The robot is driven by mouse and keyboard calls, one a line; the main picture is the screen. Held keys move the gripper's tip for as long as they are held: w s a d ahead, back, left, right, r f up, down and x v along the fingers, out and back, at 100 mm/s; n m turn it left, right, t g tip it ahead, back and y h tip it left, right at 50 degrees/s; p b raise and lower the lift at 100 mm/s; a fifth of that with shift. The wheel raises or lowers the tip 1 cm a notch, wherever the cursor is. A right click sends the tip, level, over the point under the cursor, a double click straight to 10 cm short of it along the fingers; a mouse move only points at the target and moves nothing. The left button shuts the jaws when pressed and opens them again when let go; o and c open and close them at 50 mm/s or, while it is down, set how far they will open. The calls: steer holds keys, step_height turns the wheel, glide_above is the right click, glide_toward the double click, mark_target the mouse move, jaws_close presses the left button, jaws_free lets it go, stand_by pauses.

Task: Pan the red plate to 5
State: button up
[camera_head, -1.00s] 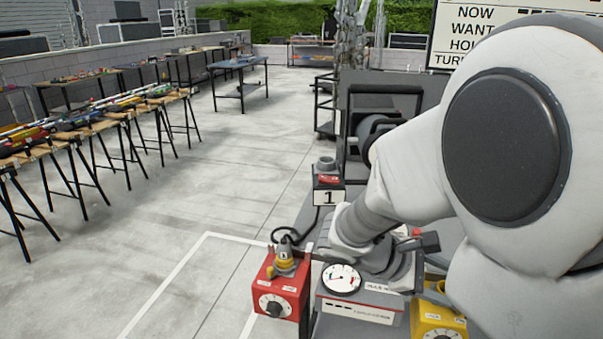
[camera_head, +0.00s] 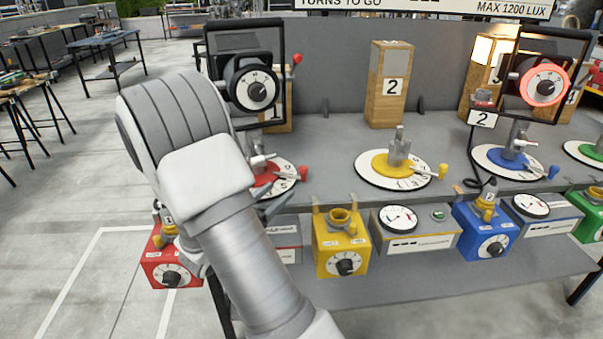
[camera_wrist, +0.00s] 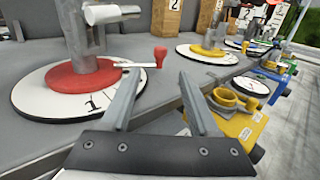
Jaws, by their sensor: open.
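The red plate (camera_wrist: 80,74) lies on a white numbered dial (camera_wrist: 38,98) on the bench, with a grey post on it. In the wrist view the figure 1 shows at the dial's near edge. A white rod ends in a red knob (camera_wrist: 160,54) at the plate's right. My gripper (camera_wrist: 158,74) is open and empty, its fingers pointing toward the knob, which appears just beyond and between the tips. In the head view my arm covers part of the red plate (camera_head: 265,180); its red knob (camera_head: 302,173) shows at the right, by the figures on the dial.
A yellow plate (camera_head: 388,166) and a blue plate (camera_head: 508,160) stand farther right on the bench. Red (camera_head: 172,268), yellow (camera_head: 340,245) and blue (camera_head: 483,232) boxes hang along the front. Open floor lies left.

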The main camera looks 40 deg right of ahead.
mark_target(301, 173)
steer(key=b+x, duration=0.1)
steer(key=x, duration=1.1)
steer(key=shift+d+b, duration=0.2)
steer(key=shift+b, duration=0.1)
jaws_close()
stand_by(0.8)
